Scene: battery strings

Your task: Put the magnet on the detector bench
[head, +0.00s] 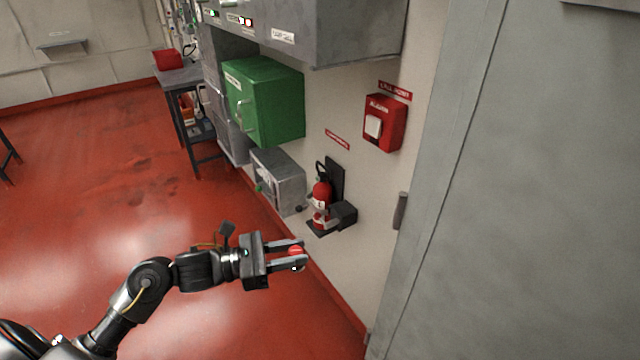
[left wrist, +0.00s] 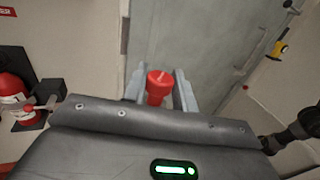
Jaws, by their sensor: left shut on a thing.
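My left gripper (head: 298,256) is shut on a small red round thing (head: 295,250), which I take to be the magnet. It is held between the fingertips, in the air over the red floor. In the left wrist view the red thing (left wrist: 159,86) sits between the two grey fingers of the left gripper (left wrist: 160,90). My right gripper is in neither view. I cannot tell which piece of furniture is the detector bench. A grey table (head: 182,77) with a red object on it stands at the back by the wall.
A fire extinguisher (head: 321,194) stands at the wall just beyond my left gripper. A grey box (head: 278,182), a green cabinet (head: 275,103) and a red alarm box (head: 383,123) line the wall. A large grey door (head: 520,190) fills the right. The red floor (head: 90,180) is open at left.

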